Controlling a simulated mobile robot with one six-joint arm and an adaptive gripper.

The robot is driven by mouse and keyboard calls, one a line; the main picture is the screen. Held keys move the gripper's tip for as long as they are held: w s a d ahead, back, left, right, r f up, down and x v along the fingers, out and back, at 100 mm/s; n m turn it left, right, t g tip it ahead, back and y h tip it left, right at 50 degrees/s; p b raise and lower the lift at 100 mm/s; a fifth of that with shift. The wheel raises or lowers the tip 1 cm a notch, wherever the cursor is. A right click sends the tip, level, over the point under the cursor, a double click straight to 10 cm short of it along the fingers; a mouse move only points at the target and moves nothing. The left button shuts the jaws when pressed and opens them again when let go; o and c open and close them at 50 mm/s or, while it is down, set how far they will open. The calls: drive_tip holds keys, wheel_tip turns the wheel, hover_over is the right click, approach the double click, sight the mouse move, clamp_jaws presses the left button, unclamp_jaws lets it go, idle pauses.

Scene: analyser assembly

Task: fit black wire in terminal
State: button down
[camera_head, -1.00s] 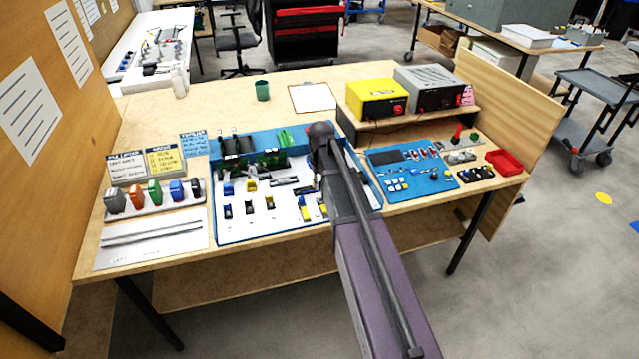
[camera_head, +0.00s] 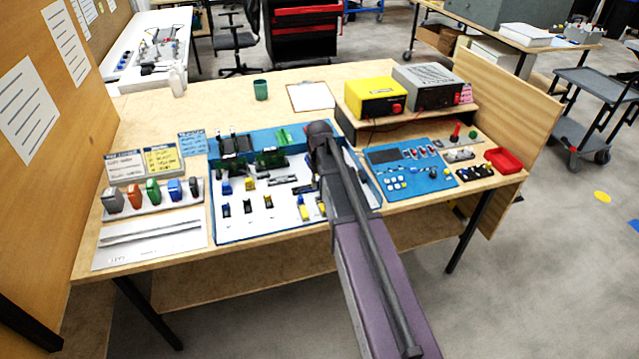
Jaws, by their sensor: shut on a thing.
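My arm reaches over the right part of a blue-edged work tray (camera_head: 290,230) with a white floor. Its dark end covers that part of the tray. My gripper's fingers are hidden behind the arm, so I cannot see what they hold. I cannot make out the black wire. Small blue, black and yellow parts stand in rows in the tray, among them a blue one (camera_head: 226,187) and a black one (camera_head: 226,209). Green parts (camera_head: 270,158) sit at its back. I cannot tell which part is the terminal.
A rack of coloured pieces (camera_head: 153,193) and a white sheet (camera_head: 150,240) are left of the tray. A blue panel (camera_head: 415,183) and a red bin (camera_head: 504,160) are right. A yellow box (camera_head: 375,97) stands behind.

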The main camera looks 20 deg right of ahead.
drive_tip(key=shift+f+b, duration=1.2)
drive_tip(key=shift+f, duration=0.1)
drive_tip(key=shift+f+b, duration=1.15)
idle(1.5)
drive_tip(key=shift+c, duration=1)
unclamp_jaws()
drive_tip(key=shift+r, duration=0.15)
drive_tip(key=shift+r+p, duration=3.4)
drive_tip(key=shift+p, duration=0.15)
drive_tip(key=s+a+r+p, duration=0.1)
drive_tip(key=s+a, duration=0.2)
drive_tip(key=s, duration=0.7)
drive_tip(key=s+a+r+p, duration=0.2)
drive_tip(key=s+a, duration=0.1)
drive_tip(key=s, duration=0.6)
drive_tip(key=shift+s+a+r, duration=0.15)
drive_tip(key=shift+s+a, duration=0.1)
drive_tip(key=shift+s, duration=0.1)
